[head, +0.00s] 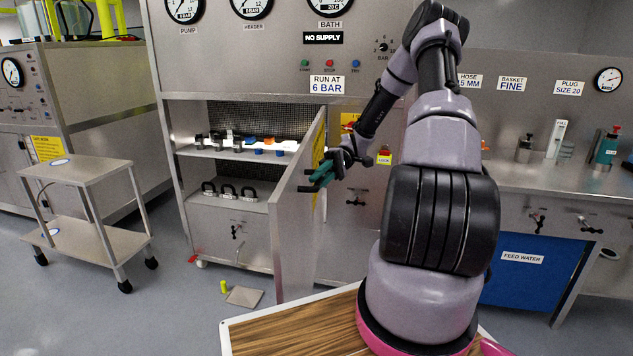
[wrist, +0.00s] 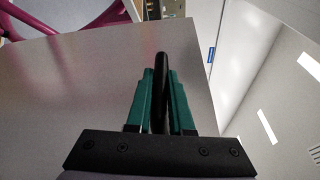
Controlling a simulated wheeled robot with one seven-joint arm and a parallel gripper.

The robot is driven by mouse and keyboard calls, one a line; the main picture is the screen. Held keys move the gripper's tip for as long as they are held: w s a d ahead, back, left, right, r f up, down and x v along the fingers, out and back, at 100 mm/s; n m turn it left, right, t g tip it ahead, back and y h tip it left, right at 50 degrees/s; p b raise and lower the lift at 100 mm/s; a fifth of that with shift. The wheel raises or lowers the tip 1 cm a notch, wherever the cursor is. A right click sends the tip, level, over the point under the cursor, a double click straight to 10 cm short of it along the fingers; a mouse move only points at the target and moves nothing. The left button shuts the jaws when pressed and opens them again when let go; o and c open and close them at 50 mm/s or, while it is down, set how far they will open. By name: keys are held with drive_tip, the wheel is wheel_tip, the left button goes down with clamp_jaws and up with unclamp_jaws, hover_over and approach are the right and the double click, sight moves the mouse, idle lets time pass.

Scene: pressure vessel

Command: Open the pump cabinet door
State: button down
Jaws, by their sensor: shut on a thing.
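The pump cabinet door (head: 293,230) stands swung well out from the cabinet front, seen at a steep angle in the head view. A yellow label shows on its right-hand face. My gripper (head: 322,175) is at that face, with its green fingers shut on the door handle. In the wrist view the dark handle (wrist: 161,65) stands between the two green fingers of my gripper (wrist: 160,85), with the grey door face (wrist: 70,85) behind. The handle is mostly hidden in the head view.
The open cabinet shows a shelf (head: 235,153) with small fittings, and several black handles lower down. A steel trolley (head: 90,175) stands at the left. A small plate (head: 244,297) and a yellow item (head: 225,287) lie on the floor left of the door.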

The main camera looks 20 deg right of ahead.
drive_tip(key=shift+w, duration=0.1)
drive_tip(key=c, duration=0.8)
unclamp_jaws()
drive_tip(key=f+v, duration=0.1)
drive_tip(key=v, duration=0.9)
drive_tip(key=shift+w+d+r, duration=0.25)
drive_tip(key=shift+d+r, duration=0.15)
drive_tip(key=shift+r, duration=0.15)
